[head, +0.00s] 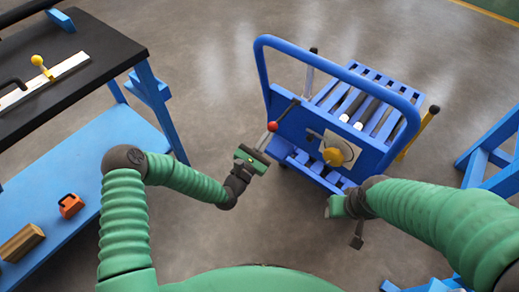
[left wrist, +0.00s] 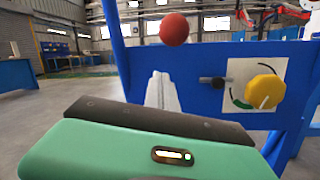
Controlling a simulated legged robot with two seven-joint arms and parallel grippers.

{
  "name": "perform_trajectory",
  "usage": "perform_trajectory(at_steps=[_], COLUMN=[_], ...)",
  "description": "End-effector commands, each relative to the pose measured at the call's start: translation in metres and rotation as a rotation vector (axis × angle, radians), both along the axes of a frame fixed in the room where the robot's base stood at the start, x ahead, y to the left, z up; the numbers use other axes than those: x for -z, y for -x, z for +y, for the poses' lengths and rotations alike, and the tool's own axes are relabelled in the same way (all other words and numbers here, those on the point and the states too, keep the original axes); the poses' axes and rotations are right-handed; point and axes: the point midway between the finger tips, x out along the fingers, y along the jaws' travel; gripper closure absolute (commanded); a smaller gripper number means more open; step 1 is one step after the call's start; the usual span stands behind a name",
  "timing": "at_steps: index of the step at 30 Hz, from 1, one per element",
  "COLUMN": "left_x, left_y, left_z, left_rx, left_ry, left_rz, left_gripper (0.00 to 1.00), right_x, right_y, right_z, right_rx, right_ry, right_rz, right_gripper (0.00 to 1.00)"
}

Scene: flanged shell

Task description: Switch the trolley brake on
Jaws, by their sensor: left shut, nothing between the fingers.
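The blue trolley (head: 290,125) stands right of centre in the head view. Its front panel carries a yellow round knob (head: 333,156) on a white plate, and a lever with a red ball (head: 272,126). In the left wrist view the red ball (left wrist: 174,29) is at the top and the yellow knob (left wrist: 264,91) is at the right, with a green and a dark arc on its plate. My left gripper (head: 250,160) is shut and empty, close by the red ball; contact cannot be told. My right gripper (head: 345,220) is below the trolley's front, its jaws unclear.
A black-topped bench (head: 85,78) with a blue lower shelf (head: 75,190) stands at the left. An orange object (head: 70,205) and a wooden block (head: 20,242) lie on the shelf. A blue frame (head: 490,150) stands at the right. Bare floor lies between bench and trolley.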

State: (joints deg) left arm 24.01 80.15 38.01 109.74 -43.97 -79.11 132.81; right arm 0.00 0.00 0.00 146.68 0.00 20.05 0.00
Motion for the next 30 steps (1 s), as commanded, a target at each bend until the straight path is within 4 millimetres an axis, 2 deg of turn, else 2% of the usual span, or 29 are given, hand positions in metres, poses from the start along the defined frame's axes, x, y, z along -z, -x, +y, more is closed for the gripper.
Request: perform_trajectory(at_steps=[3,7,20,30], left_x=[-0.018,-0.029,-0.033,-0.045], left_y=[0.013,0.021,0.024,0.026], left_z=[0.001,0.002,0.002,0.003], left_rx=[0.002,0.001,0.0,0.0], left_ry=[-0.001,-0.001,-0.002,-0.034], left_rz=[0.0,0.0,0.003,0.048], left_gripper=[1.0,1.0,1.0,1.0], right_x=[0.0,0.001,0.0,-0.025], right_y=[0.0,0.0,0.0,0.0], right_z=[0.0,0.0,0.0,0.0], right_rx=[0.0,0.0,0.0,0.0], right_ry=[0.0,0.0,0.0,0.0], right_rz=[0.0,0.0,0.0,0.0], right_gripper=[0.53,0.53,0.53,0.53])
